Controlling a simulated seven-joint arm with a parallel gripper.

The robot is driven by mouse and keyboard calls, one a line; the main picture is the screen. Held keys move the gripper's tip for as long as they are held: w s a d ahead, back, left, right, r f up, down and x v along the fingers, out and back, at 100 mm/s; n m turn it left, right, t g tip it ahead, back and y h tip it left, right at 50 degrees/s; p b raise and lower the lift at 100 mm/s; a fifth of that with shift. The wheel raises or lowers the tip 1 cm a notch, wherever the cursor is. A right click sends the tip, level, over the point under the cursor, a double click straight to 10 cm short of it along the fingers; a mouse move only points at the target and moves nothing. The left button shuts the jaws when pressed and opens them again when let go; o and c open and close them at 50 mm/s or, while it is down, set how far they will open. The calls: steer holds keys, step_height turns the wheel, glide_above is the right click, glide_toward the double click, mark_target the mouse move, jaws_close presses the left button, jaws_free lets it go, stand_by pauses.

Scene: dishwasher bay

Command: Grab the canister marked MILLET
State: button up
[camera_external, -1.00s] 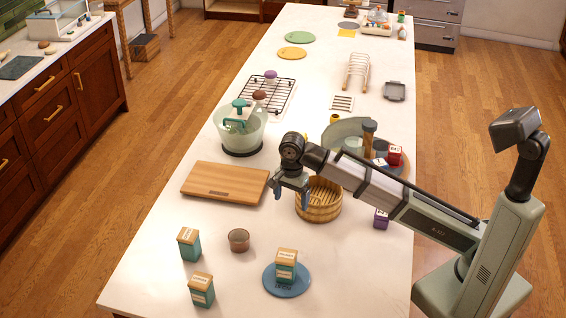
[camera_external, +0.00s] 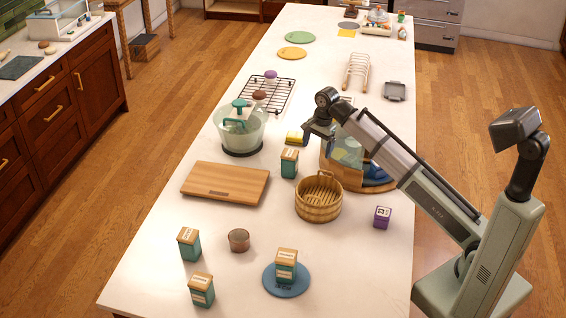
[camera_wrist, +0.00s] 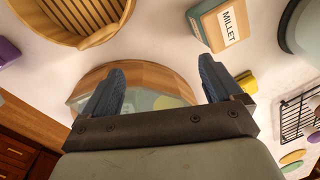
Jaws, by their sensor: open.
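The canister marked MILLET (camera_wrist: 222,25), teal with a wooden lid, shows at the upper right of the wrist view, its label readable. A matching canister beside the yellow sponge in the external view (camera_external: 289,165) fits it, though its label is too small to read there. My gripper (camera_external: 320,132) is open and empty, above the counter up and right of this canister. In the wrist view my gripper's two blue fingers (camera_wrist: 160,85) are spread apart, and the canister is beyond and right of them, not between them. Similar canisters stand at the front left (camera_external: 189,245), (camera_external: 201,291).
Another canister (camera_external: 286,264) stands on a blue plate (camera_external: 270,286). A bamboo steamer (camera_external: 318,205) is just right of the canister, a cutting board (camera_external: 225,183) to its left, and a bowl (camera_external: 240,135) behind left. A round wooden tray (camera_external: 372,187) lies under my arm.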

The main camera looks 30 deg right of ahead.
steer(key=n, duration=0.1)
steer(key=n+t+y, duration=0.2)
steer(key=n+t, duration=0.1)
steer(key=n, duration=1.8)
glide_toward(294, 154)
steer(key=f, duration=0.2)
steer(key=x, duration=0.8)
steer(key=shift+w+a+r, duration=0.25)
steer(key=shift+a, duration=0.05)
steer(key=shift+x, duration=2.65)
steer(key=shift+w+r, duration=0.1)
steer(key=shift+w, duration=0.05)
steer(key=c, duration=1.2)
